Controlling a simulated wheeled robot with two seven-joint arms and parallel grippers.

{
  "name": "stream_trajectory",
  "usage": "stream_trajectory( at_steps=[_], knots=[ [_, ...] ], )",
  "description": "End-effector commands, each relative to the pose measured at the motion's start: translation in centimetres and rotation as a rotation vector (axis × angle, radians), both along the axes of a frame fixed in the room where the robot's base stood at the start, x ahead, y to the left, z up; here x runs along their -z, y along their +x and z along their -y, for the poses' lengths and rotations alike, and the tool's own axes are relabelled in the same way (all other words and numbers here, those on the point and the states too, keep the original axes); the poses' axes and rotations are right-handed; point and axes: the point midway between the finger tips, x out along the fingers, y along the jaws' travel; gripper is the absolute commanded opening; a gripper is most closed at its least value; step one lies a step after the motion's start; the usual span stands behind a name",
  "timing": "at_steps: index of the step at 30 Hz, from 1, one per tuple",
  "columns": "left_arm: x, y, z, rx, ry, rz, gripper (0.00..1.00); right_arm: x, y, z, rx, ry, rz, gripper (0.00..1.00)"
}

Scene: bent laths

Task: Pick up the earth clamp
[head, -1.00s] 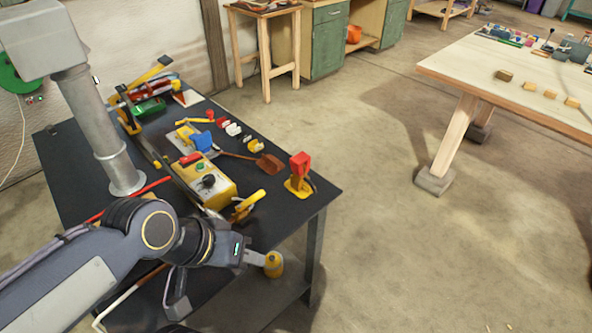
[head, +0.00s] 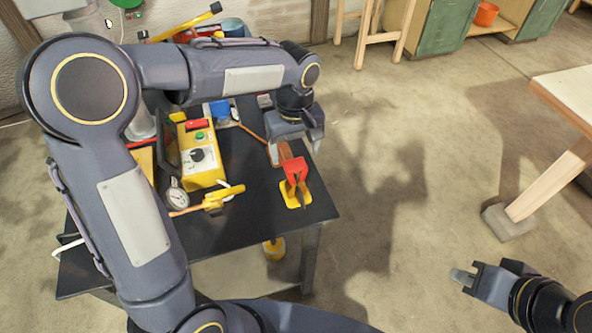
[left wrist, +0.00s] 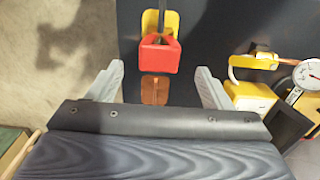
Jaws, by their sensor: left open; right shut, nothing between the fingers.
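A red block-topped piece on a yellow base plate (head: 295,178) stands near the right edge of the dark table; its red top also shows in the left wrist view (left wrist: 158,54). A yellow clamp-like piece with copper-coloured parts (head: 222,198) lies left of it, and shows at the right in the left wrist view (left wrist: 252,62). I cannot tell for sure which is the earth clamp. My left gripper (head: 296,148) is open and empty, above the table just behind the red piece. In the left wrist view its fingers (left wrist: 160,75) stand apart, either side of the red top. My right gripper (head: 463,277) is shut and empty, away over the floor.
A brown flat piece (left wrist: 155,90) lies beside the red piece. A yellow box with a knob (head: 203,160) and a round gauge (head: 177,196) stand to the left. The dark table's (head: 262,225) front right is bare. A wooden table (head: 572,92) stands at far right.

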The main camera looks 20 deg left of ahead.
Motion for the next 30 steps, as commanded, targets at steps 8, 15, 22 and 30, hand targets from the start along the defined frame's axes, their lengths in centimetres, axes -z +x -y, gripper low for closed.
stream_trajectory(
  at_steps=[8, 15, 22, 30],
  knots=[
    [2.9, 0.0, 0.1, -0.002, 0.003, -0.006, 0.73, -0.3, 0.0, 0.0, 0.000, 0.000, 0.000, 0.00],
    [6.4, 0.1, 0.1, -0.002, 0.004, -0.007, 0.73, -1.1, 0.0, 0.0, 0.000, 0.000, 0.000, 0.00],
    [7.8, 0.2, 0.2, -0.002, 0.002, -0.003, 0.73, -1.2, 0.0, 0.0, 0.000, 0.000, 0.000, 0.00],
    [7.8, 0.2, 0.1, -0.002, 0.002, -0.001, 0.57, -1.2, 0.0, 0.0, 0.000, 0.000, 0.000, 0.00]
  ],
)
